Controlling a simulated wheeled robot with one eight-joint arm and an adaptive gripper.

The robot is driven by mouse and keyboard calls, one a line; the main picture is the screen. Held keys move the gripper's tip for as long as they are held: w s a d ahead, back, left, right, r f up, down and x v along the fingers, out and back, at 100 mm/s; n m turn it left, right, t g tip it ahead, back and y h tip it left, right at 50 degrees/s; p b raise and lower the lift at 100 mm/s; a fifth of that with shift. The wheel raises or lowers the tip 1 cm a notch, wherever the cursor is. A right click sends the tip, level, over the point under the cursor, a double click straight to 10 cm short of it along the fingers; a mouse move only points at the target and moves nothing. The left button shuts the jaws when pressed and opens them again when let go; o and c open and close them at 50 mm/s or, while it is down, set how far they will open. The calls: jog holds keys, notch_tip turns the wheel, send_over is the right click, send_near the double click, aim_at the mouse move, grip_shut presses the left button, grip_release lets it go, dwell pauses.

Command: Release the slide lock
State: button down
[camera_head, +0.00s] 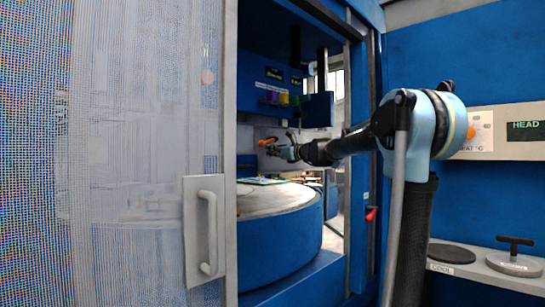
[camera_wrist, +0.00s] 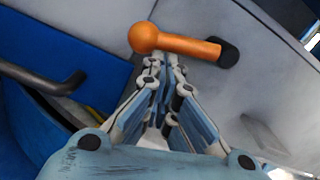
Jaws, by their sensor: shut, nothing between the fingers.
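An orange lever with a round ball end (camera_wrist: 175,42) sits in a dark mount on a grey panel, at the top of the wrist view. It also shows as a small orange shape in the head view (camera_head: 267,142), inside the machine opening. My gripper (camera_wrist: 166,62) is shut and empty, with its fingertips just below the orange lever in the picture. I cannot tell whether they touch it. In the head view my gripper (camera_head: 274,151) reaches through the opening to the same spot. No label shows which part is the slide lock.
A mesh door panel with a grey handle (camera_head: 209,232) fills the left. A round blue table (camera_head: 290,238) stands below my gripper. A small red lever (camera_head: 371,214) is on the right frame post. A dark curved bar (camera_wrist: 45,80) lies left of my gripper.

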jog(key=shift+s+a+r, duration=0.1)
jog(key=shift+r, duration=0.1)
dwell(0.5)
jog(key=s+d+f, duration=0.4)
jog(key=s+d, duration=0.2)
jog(key=d, duration=0.3)
jog(key=shift+f, duration=0.25)
dwell(0.4)
